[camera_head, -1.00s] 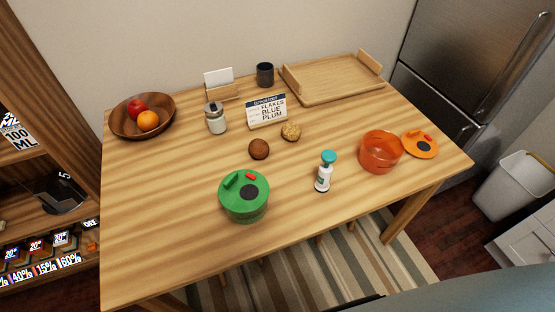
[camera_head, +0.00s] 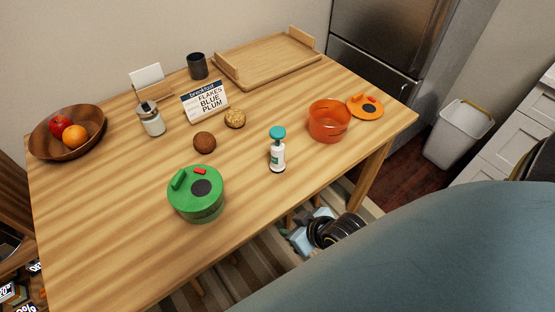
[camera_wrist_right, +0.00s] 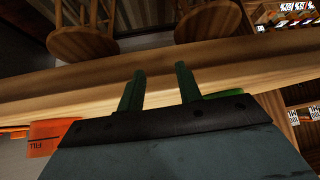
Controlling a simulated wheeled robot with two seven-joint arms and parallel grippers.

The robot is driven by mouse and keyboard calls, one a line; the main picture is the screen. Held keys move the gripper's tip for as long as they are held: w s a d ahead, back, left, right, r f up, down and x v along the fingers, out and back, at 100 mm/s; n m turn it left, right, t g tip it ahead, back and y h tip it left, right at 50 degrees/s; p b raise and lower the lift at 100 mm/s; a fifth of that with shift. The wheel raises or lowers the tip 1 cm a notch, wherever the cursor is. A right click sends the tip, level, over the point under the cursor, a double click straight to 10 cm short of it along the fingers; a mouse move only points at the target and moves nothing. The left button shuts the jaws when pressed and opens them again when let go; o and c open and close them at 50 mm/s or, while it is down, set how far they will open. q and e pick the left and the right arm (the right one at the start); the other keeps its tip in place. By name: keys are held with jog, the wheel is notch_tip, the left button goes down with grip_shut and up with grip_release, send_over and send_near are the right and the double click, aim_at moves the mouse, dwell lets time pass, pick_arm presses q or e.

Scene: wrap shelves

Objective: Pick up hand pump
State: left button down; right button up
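The hand pump (camera_head: 277,152), a small white bottle with a teal top, stands upright on the wooden table near its front edge. It lies between the green lidded pot (camera_head: 196,195) and the orange pot (camera_head: 329,122). My right gripper (camera_head: 306,230) is in front of and below the table's front edge, apart from the pump and partly hidden by my own arm. In the right wrist view its two fingers (camera_wrist_right: 159,88) are spread with nothing seen between them. I cannot make out the pump in that view. My left gripper is not in view.
An orange lid (camera_head: 366,106) lies right of the orange pot. A brown ball (camera_head: 204,142), a jar (camera_head: 151,120), a sign (camera_head: 205,101), a fruit bowl (camera_head: 88,140) and a tray (camera_head: 268,66) stand farther back. The table is bare around the pump.

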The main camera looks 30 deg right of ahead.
aim_at(278, 157)
jog(key=w+d+r+t, duration=0.1)
jog(key=w+r+t, duration=0.1)
jog(key=r, duration=0.1)
jog(key=w+d+r+t, duration=0.1)
jog(key=r+t, duration=0.1)
jog(key=r, duration=0.1)
jog(key=w+d+r+t+y, duration=0.1)
jog(key=w+r+t, duration=0.1)
jog(key=r, duration=0.1)
jog(key=shift+w+d+r+t+b, duration=0.1)
jog(key=shift+w+r+t+b, duration=0.2)
jog(key=shift+r+t, duration=0.1)
jog(key=d+r+m+t+h, duration=0.2)
jog(key=d+t, duration=0.1)
jog(key=d, duration=0.2)
jog(key=w, duration=0.4)
jog(key=w+a+b, duration=0.1)
jog(key=w, duration=0.8)
jog(key=shift+w+a+r, duration=0.1)
jog(key=shift+w+a, duration=0.1)
jog(key=shift+a, duration=0.15)
jog(key=shift+w, duration=0.35)
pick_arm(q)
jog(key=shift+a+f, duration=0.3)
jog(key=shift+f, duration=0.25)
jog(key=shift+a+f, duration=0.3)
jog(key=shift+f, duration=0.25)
pick_arm(e)
grip_shut()
